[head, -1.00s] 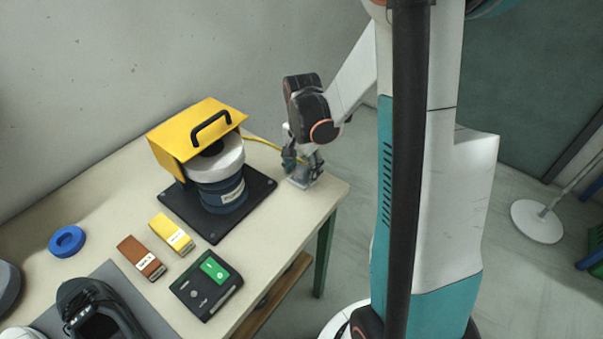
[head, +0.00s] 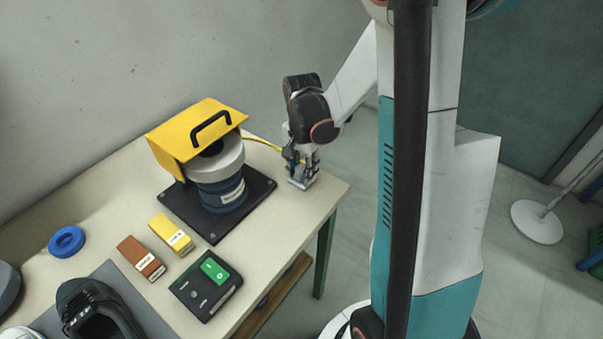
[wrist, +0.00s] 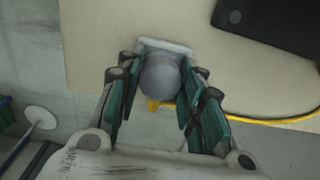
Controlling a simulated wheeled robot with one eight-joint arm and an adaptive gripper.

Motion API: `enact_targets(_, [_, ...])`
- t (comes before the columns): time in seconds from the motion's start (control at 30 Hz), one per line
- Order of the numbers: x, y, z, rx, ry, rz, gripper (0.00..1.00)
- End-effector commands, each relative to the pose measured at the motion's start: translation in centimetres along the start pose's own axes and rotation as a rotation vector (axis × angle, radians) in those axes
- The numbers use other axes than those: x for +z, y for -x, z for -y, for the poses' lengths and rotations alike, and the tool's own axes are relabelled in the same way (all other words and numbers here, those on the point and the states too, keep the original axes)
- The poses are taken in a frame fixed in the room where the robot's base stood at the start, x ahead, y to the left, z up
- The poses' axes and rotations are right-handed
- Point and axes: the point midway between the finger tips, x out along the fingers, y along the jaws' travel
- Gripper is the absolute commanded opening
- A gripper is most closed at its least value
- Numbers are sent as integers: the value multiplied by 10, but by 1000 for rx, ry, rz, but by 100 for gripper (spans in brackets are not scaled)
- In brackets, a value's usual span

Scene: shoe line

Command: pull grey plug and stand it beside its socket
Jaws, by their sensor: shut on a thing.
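My gripper (head: 301,163) is at the right end of the table, pointing down over the pale socket (head: 302,183). In the wrist view, its teal fingers (wrist: 157,98) are on either side of the round grey plug (wrist: 160,76) and shut on it. The light plate of the socket (wrist: 164,45) shows just past the plug. A yellow cable (wrist: 270,121) leads away from the plug to the right. The fingers hide most of the plug in the head view. I cannot tell whether its lower end is in the socket.
A machine with a yellow hood (head: 180,150) stands on a black base plate (head: 264,187) left of my gripper. Yellow (head: 171,234) and brown (head: 141,258) blocks, a switch box (head: 206,285), a blue ring (head: 67,241) and a dark shoe (head: 95,310) lie nearer. The table's right edge is close.

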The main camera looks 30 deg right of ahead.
Motion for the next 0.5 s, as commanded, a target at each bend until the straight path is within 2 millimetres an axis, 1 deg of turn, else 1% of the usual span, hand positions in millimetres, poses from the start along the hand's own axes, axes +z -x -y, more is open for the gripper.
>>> enact_targets(0.17, [0, 2, 0, 0, 0, 0, 0])
enact_targets(0.5, [0, 14, 0, 0, 0, 0, 0])
